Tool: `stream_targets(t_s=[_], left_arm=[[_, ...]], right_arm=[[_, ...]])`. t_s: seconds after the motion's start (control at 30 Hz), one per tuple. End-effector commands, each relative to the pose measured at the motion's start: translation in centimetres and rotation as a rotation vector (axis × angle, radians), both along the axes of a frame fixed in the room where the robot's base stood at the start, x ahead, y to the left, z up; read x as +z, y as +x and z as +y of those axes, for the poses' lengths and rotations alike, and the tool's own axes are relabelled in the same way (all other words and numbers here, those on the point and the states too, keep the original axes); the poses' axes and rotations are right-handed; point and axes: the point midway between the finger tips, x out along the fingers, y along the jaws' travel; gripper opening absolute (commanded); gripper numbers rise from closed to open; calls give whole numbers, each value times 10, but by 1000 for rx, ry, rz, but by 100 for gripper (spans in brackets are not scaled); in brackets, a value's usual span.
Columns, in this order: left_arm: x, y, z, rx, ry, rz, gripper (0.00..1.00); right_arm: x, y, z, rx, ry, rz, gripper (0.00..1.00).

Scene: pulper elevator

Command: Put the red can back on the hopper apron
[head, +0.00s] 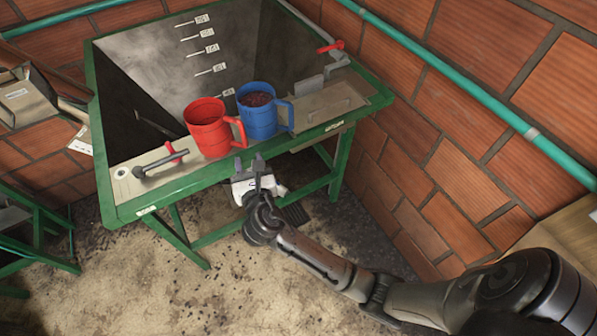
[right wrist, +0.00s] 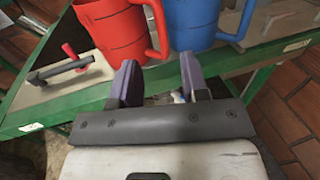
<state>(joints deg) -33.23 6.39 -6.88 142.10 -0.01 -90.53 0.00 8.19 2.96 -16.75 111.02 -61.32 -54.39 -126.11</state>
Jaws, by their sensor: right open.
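The red can (head: 207,128) is upright at the hopper's front edge, its handle to the right; it looks to rest on the apron (head: 290,107). Its inside looks empty. In the right wrist view the red can (right wrist: 118,22) is at the top, beyond the fingers. My right gripper (head: 248,161) is open and empty, just in front of the green front rim, below the handle of the red can. Its two fingers (right wrist: 158,75) point at the gap between the red can and the blue can. My left gripper is not in view.
A blue can (head: 257,110) filled with dark contents stands close to the right of the red can. A lever with a red part (head: 160,162) lies on the apron's left. The green-framed hopper (head: 130,75) opens behind the cans. Brick walls stand right and behind.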

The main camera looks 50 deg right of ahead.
Motion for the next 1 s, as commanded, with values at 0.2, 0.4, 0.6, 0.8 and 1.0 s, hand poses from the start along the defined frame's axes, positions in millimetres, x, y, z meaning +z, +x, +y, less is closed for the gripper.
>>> stream_targets(t_s=[0.2, 0.4, 0.6, 0.8, 1.0], left_arm=[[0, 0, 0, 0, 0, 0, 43], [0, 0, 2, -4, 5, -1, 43], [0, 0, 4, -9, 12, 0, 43], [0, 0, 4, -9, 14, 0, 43], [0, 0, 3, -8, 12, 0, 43]], right_arm=[[-4, -4, -1, -1, 33, -1, 41], [-47, -41, -12, -54, 443, -30, 41], [-113, -120, -20, -297, 1166, -99, 41], [-154, -206, -13, -717, 1754, -199, 41], [-168, -276, 0, -1164, 2075, -311, 41]])
